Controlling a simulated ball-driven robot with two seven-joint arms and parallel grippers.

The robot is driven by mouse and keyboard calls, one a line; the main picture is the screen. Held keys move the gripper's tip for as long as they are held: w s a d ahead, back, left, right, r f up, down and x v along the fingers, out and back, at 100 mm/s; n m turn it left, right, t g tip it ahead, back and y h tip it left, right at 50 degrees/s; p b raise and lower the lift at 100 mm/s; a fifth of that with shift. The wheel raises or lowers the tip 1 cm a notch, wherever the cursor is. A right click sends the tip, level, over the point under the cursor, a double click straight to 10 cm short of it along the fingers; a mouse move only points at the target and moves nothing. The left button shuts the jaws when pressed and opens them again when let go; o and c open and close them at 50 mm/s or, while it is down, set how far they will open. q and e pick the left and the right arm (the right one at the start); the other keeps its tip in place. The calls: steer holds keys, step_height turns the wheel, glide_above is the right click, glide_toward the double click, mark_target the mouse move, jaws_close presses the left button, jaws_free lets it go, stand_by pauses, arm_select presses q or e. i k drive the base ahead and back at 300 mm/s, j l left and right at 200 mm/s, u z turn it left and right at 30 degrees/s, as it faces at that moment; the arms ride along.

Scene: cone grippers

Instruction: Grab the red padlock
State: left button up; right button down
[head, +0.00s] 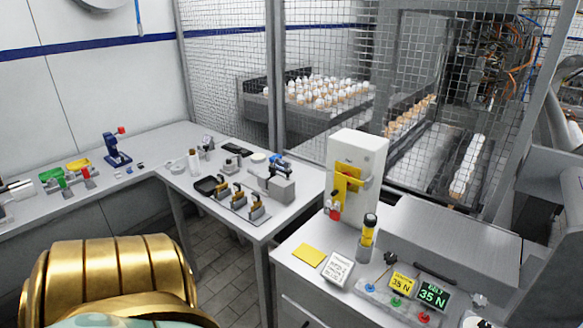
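A small red object, which looks like the red padlock (335,212), is at the lower front left of a white upright box (365,152), below the box's yellow panel (346,182). It is small in the picture, and I cannot tell whether it hangs on the box or stands against it. A pale part shows just above the red body. Neither of my grippers shows in the head view.
A yellow pad (309,255), white card (337,268) and green-screened display (433,293) are in front. The left table (225,222) carries tools. Mesh fencing (330,50) stands behind.

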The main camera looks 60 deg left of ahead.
mark_target(334, 215)
steer(key=u, duration=1.5)
